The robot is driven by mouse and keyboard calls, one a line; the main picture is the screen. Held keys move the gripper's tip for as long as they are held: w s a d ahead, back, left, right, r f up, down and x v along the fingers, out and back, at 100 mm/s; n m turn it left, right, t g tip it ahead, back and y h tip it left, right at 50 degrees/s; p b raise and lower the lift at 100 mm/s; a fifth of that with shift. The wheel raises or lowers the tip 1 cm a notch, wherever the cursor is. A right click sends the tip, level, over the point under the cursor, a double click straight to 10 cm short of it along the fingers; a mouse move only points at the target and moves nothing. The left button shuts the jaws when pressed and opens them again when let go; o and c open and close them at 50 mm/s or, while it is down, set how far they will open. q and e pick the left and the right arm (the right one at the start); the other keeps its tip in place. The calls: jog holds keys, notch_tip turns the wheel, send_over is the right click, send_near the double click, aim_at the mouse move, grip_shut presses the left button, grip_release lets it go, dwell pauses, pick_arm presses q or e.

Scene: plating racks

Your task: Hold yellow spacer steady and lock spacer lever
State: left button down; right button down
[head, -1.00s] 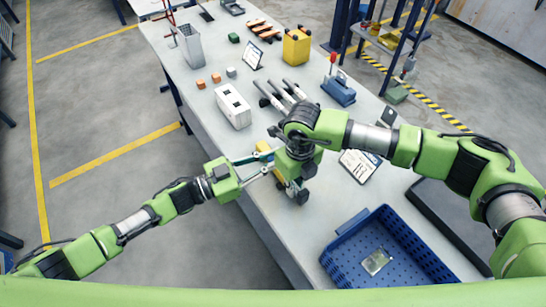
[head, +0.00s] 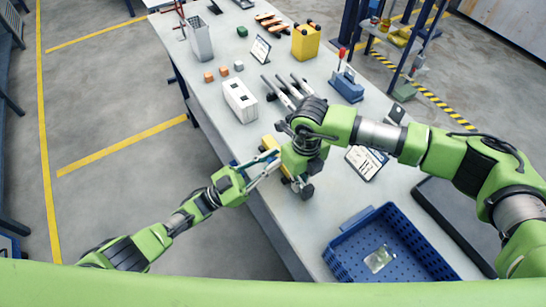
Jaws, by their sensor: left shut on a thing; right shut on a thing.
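The yellow spacer (head: 270,143) is at the table's left edge, near the middle of the head view. Only parts of it show, because my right wrist and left fingers cover the rest. My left gripper (head: 273,163) reaches in from the left, its slim fingers shut on the spacer's near side. My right gripper (head: 303,187) points down just right of the spacer, its dark fingers close together and shut on a small part that my wrist mostly hides. The lever cannot be made out clearly, nor can its position.
A white block with dark openings (head: 240,101) and grey rods (head: 276,91) lie behind the spacer. A blue crate (head: 340,262) stands at the front right, beside a dark tray (head: 452,228). A printed card (head: 366,162) lies right of my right gripper. The table's left edge is close.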

pick_arm(q)
jog(key=shift+s+f, duration=0.1)
jog(key=shift+s, duration=0.05)
dwell(0.4)
jog(key=c, duration=2)
grip_release()
jog(key=shift+o, duration=0.2)
jog(key=v, duration=0.5)
jog(key=s+a, duration=0.5)
jog(key=a, duration=0.6)
jog(key=shift+w, duration=0.1)
